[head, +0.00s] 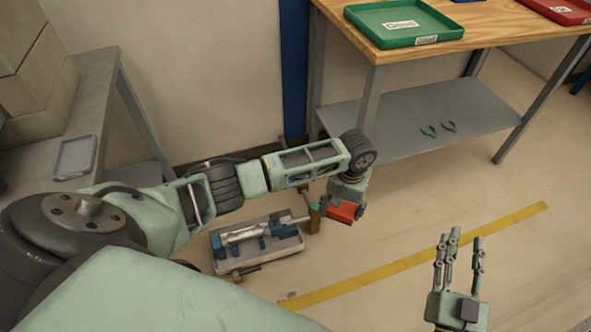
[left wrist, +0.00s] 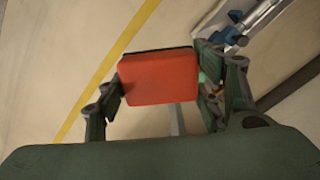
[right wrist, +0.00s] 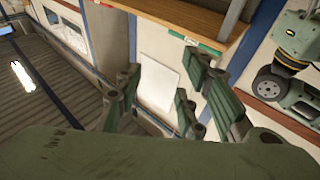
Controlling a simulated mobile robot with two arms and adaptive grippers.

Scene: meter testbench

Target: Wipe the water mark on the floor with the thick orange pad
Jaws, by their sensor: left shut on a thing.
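The thick orange pad (head: 342,212) is held in my left gripper (head: 345,196), low over the floor in front of the workbench. In the left wrist view the red-orange pad (left wrist: 158,78) sits between the spread fingers of my left gripper (left wrist: 165,95). I cannot tell whether the pad touches the floor. My right gripper (head: 459,252) is raised at the lower right, with its fingers apart and nothing between them. Its open fingers also show in the right wrist view (right wrist: 165,95). I cannot make out a water mark on the floor (head: 410,215).
A grey tray (head: 222,266) holding a blue-and-silver device stands on the floor left of the pad. A yellow line (head: 400,264) crosses open floor.

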